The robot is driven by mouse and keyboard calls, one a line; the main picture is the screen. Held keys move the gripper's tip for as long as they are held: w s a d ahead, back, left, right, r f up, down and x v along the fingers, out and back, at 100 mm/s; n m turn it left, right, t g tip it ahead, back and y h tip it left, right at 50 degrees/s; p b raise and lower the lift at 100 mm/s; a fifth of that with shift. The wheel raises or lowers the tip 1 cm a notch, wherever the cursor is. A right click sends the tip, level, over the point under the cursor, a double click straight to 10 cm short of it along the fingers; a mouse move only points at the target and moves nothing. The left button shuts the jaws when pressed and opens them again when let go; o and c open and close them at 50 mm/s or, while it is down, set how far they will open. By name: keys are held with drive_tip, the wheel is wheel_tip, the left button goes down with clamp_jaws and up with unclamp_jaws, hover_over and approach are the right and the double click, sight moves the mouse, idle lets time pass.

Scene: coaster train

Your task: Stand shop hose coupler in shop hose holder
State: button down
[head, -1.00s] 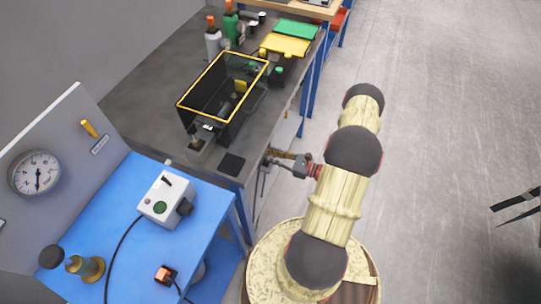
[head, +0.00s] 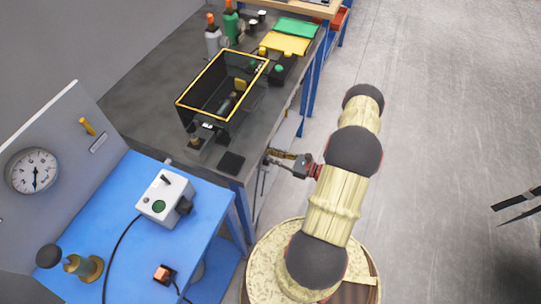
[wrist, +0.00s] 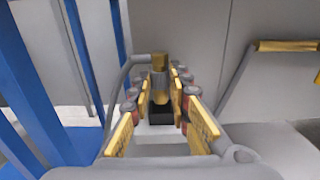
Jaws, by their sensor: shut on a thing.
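My gripper (wrist: 160,118) is shut on a brass-and-grey piece, which looks like the hose coupler (wrist: 160,66). It shows between the yellow finger pads, with a dark part below. In the head view my gripper (head: 275,159) is small, low beside the front edge of the dark workbench, and I cannot make out the coupler there. A small upright fitting in a grey block (head: 197,142) stands on the bench beside a yellow-rimmed box. I cannot tell whether that block is the hose holder.
The yellow-rimmed dark box (head: 222,80) and a black pad (head: 231,163) sit on the workbench (head: 150,100). A blue bench (head: 120,225) with a switch box (head: 164,197) stands nearer. Blue legs (wrist: 90,45) are close left of my gripper. Open floor lies right.

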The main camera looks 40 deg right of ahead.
drive_tip(key=shift+f+b, duration=0.85)
drive_tip(key=shift+f, duration=0.3)
idle(0.4)
drive_tip(key=c, duration=1.6)
unclamp_jaws()
drive_tip(key=v, duration=1.2)
drive_tip(key=shift+f, duration=0.1)
